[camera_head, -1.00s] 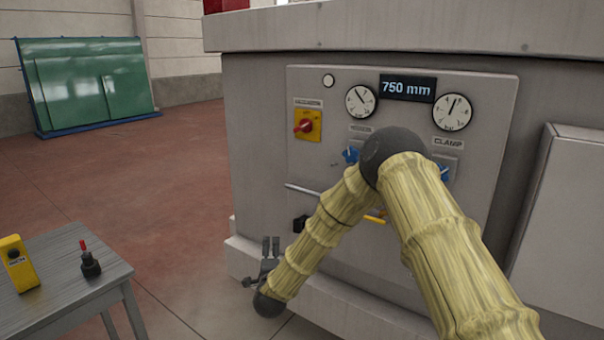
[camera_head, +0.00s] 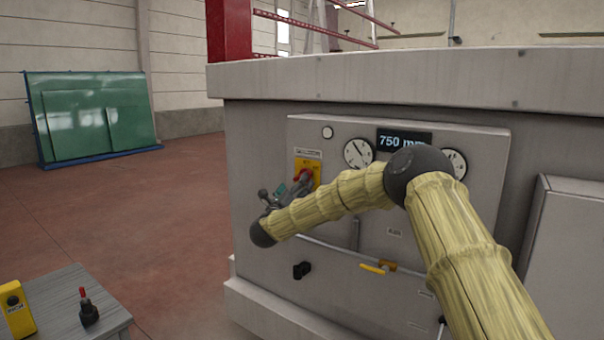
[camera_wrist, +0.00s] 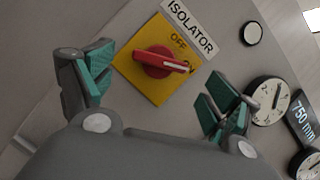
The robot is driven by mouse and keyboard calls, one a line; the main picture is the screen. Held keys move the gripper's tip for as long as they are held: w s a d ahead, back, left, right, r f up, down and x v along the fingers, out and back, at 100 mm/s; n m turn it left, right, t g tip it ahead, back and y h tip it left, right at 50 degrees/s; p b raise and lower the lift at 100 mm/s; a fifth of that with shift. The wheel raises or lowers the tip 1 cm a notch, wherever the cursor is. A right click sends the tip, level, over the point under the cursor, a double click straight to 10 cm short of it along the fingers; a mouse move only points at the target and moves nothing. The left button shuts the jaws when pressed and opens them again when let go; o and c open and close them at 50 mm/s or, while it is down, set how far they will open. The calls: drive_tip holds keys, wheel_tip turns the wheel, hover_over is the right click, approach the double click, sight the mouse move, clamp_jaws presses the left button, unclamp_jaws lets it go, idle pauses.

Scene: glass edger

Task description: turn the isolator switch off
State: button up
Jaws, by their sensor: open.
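The isolator switch is a red rotary knob (camera_wrist: 160,62) on a yellow plate (camera_wrist: 142,82), below a white label reading ISOLATOR. In the wrist view the knob's pointer aims to the right, at the partly hidden ON mark; OFF is printed above the knob. My gripper (camera_wrist: 157,88) is open, with one green-padded finger on each side of the yellow plate in the picture. Nothing is between the fingers in their grasp. In the head view my gripper (camera_head: 289,191) is in front of the panel, covering the lower part of the yellow plate (camera_head: 307,165); the red knob (camera_head: 303,176) shows just above it.
Two gauges (camera_head: 358,153) and a 750 mm display (camera_head: 391,137) are on the panel, partly behind my arm. A yellow handle (camera_head: 373,268) and black knob (camera_head: 302,270) sit lower. A small table (camera_head: 62,300) stands at lower left. The floor left is open.

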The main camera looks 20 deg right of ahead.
drive_tip(key=shift+p+x, duration=1.1)
drive_tip(key=shift+x, duration=1.85)
drive_tip(key=shift+c, duration=0.5)
drive_tip(key=c, duration=0.9)
